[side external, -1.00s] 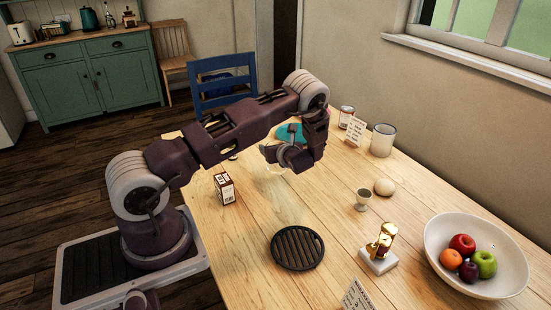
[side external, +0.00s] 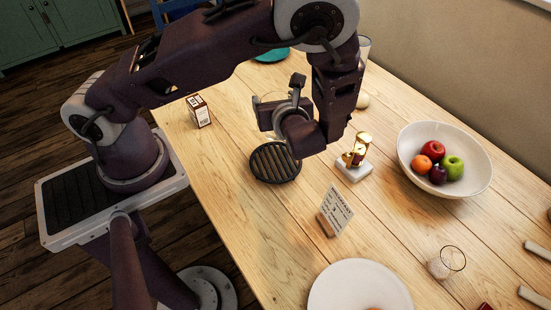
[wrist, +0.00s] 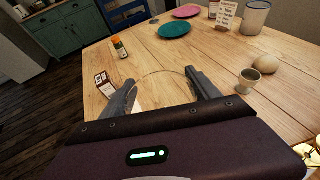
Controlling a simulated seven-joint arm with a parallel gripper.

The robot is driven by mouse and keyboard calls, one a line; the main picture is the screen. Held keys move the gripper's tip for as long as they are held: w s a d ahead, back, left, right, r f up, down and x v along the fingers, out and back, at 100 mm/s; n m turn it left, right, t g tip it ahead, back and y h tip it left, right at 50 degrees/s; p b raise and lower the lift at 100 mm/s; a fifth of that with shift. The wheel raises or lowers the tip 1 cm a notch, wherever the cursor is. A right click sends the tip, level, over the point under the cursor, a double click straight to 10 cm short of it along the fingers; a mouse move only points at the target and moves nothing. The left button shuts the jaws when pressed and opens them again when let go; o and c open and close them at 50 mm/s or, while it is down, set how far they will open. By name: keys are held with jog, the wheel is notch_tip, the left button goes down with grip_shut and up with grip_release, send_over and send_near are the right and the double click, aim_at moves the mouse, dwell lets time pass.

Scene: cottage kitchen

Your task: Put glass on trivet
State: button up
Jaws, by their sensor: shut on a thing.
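My gripper (side external: 272,112) is above the far side of the round dark slatted trivet (side external: 265,174) in the side view. It is shut on a clear glass, whose faint rim (wrist: 166,72) shows between my fingers (wrist: 162,90) in the wrist view. Most of the glass is transparent or hidden by my gripper, so the gap between its base and the trivet cannot be told. The trivet lies flat on the wooden table, its far edge partly covered by my gripper. The wrist view does not show it.
A small card (side external: 336,212) stands in front. Another clear glass (side external: 440,268) and a white plate (side external: 345,280) are nearer. A small carton (side external: 199,112) stands left.

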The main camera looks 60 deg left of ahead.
jog(key=shift+s+d+f, duration=0.55)
jog(key=shift+s+f, duration=0.1)
jog(key=shift+f, duration=0.25)
notch_tip(320, 180, down, 8)
jog(key=shift+r, duration=0.1)
jog(key=o, duration=1.7)
jog(key=shift+c, duration=0.2)
